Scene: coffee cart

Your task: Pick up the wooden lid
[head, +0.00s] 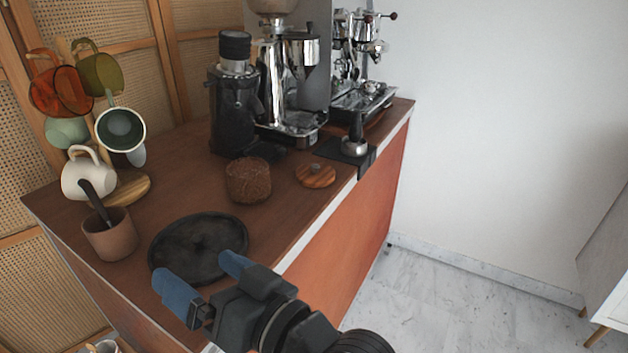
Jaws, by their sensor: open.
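The wooden lid (316,175) is a small striped round disc with a dark knob on top. It lies flat on the brown counter (180,190), near the counter's right edge. My gripper (205,272) is open and empty at the front of the counter, over the near edge of a dark round tray. Its two blue fingertips are apart. The lid is well beyond my gripper, up and to the right in the picture, and nothing covers it.
A brown textured canister (248,181) stands just left of the lid. Behind are a black grinder (233,110) and espresso machines. A tamper (355,140) stands right of the lid. The dark tray (190,235), a brown cup (108,235) and a mug tree with mugs (122,130) occupy the left.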

